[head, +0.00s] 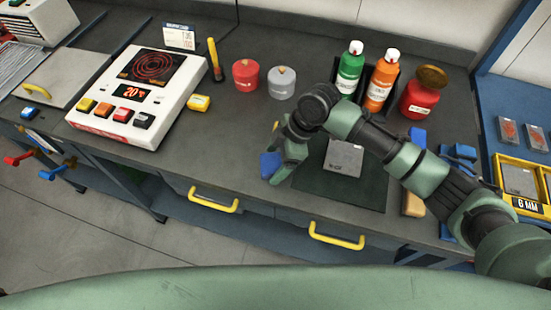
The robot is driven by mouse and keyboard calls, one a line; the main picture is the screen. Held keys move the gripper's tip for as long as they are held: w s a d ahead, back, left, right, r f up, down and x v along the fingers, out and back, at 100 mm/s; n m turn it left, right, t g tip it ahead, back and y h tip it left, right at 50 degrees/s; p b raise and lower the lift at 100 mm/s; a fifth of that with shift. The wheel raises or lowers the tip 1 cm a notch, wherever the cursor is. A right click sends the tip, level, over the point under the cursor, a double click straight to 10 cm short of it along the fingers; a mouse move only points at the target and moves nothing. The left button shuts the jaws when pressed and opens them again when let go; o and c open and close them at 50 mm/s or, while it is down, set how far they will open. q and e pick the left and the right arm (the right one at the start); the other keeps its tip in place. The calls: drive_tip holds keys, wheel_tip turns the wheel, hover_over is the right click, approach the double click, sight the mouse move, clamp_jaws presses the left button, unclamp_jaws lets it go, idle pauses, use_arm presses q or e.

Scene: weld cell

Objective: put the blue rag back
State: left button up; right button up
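My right arm comes in from the right, and its gripper (280,172) points down over the bench, left of the dark green mat (340,188). A small bright blue piece, which looks like the blue rag (269,164), shows at the fingers. The gripper seems shut on it, though the green finger and wrist hide part of the contact. Whether the rag touches the bench is hard to tell. My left gripper is not in view.
A grey plate (343,158) lies on the mat. Behind stand a green bottle (350,70), an orange bottle (380,83) and a red jar (419,98). A hot plate (140,95) stands left.

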drive_tip(key=b+v, duration=0.2)
drive_tip(key=v, duration=1)
drive_tip(key=shift+r, duration=0.25)
